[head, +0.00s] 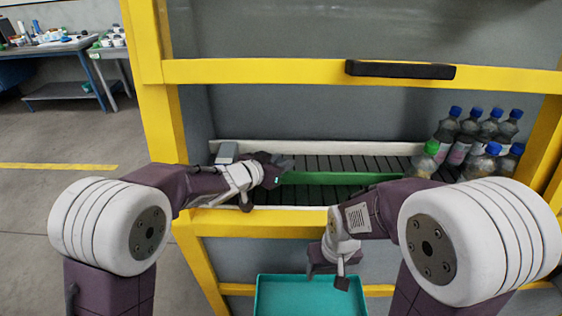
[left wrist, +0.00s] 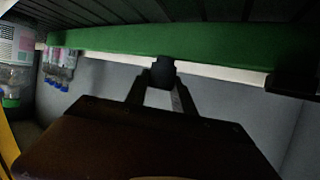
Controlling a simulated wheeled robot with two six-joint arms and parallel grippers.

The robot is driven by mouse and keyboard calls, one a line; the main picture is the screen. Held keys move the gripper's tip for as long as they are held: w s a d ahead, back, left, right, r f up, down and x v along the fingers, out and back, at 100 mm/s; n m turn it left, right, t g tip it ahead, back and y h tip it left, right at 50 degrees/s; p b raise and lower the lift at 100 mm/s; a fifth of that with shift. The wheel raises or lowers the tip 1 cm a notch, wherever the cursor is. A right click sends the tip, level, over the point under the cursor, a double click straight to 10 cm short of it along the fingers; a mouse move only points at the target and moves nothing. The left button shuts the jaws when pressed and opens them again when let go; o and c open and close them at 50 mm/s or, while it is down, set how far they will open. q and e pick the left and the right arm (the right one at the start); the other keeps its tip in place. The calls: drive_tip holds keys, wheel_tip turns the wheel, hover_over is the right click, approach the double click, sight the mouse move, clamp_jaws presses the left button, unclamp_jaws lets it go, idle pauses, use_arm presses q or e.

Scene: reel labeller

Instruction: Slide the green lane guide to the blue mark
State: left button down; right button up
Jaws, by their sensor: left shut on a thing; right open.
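The green lane guide (head: 335,178) is a long bar lying across the dark slatted bed inside the yellow-framed machine. It spans the top of the left wrist view (left wrist: 200,45). My left gripper (head: 280,170) reaches in at the guide's left end. In the left wrist view its fingers (left wrist: 163,80) are closed on a small dark knob (left wrist: 163,68) at the guide's edge. The blue mark cannot be made out in either view. My right gripper (head: 330,271) is open and empty, outside the machine above the teal tray.
Several bottles with blue caps and one with a green cap (head: 424,160) stand on the bed at the right, near the guide's right end. A yellow bar with a black handle (head: 400,69) crosses above. The teal tray (head: 310,280) is below the front bar.

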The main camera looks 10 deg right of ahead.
use_arm(q)
drive_tip(key=shift+w+d+r, duration=0.1)
drive_tip(key=shift+w+r, duration=0.15)
drive_tip(key=shift+w, duration=0.35)
drive_tip(key=shift+w+f, duration=0.25)
drive_tip(key=shift+w, duration=0.05)
drive_tip(key=c, duration=1.1)
unclamp_jaws()
drive_tip(key=shift+o, duration=0.2)
drive_tip(key=shift+s, duration=0.1)
use_arm(e)
drive_tip(key=shift+w+r, duration=0.1)
drive_tip(key=shift+r, duration=0.5)
use_arm(q)
drive_tip(key=p+v, duration=0.1)
drive_tip(key=v, duration=0.8)
use_arm(e)
drive_tip(key=shift+r, duration=0.4)
use_arm(q)
drive_tip(key=shift+f, duration=0.1)
